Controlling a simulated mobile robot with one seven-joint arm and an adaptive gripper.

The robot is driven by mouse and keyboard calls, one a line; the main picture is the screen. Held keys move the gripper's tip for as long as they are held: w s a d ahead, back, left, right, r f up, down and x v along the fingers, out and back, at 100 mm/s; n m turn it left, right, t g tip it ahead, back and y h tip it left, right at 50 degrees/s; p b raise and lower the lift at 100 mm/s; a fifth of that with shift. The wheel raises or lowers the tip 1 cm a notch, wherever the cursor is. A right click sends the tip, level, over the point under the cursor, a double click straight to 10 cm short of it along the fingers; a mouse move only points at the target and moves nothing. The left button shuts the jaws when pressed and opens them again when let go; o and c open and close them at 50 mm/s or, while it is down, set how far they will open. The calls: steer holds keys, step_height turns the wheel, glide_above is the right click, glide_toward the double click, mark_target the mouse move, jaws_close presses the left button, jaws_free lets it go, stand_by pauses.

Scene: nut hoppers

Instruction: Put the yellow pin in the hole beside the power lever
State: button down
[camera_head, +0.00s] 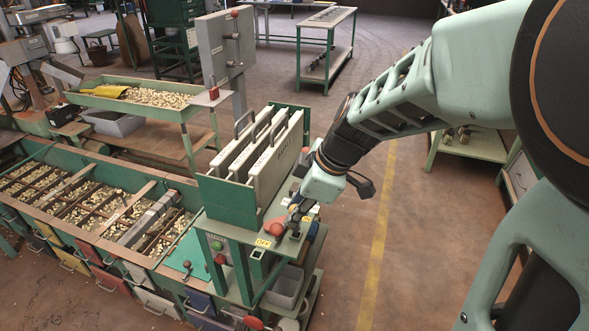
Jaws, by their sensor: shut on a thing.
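My gripper (294,217) points down at the top of the small green stand (241,234), right of the upright grey plates. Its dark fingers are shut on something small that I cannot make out. A red grip (274,227), perhaps of the power lever, lies just left of the fingers, by a yellow "OFF" label (263,243). I cannot tell the yellow pin or its hole apart at this size; the fingers hide part of the stand top.
Grey handled plates (268,150) stand upright close left of my gripper. A long green hopper bench (95,240) holds nuts at left. The floor right of the stand is clear.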

steer(key=shift+f+b, duration=0.85)
steer(key=shift+f, duration=0.1)
steer(key=c, duration=1.6)
jaws_free()
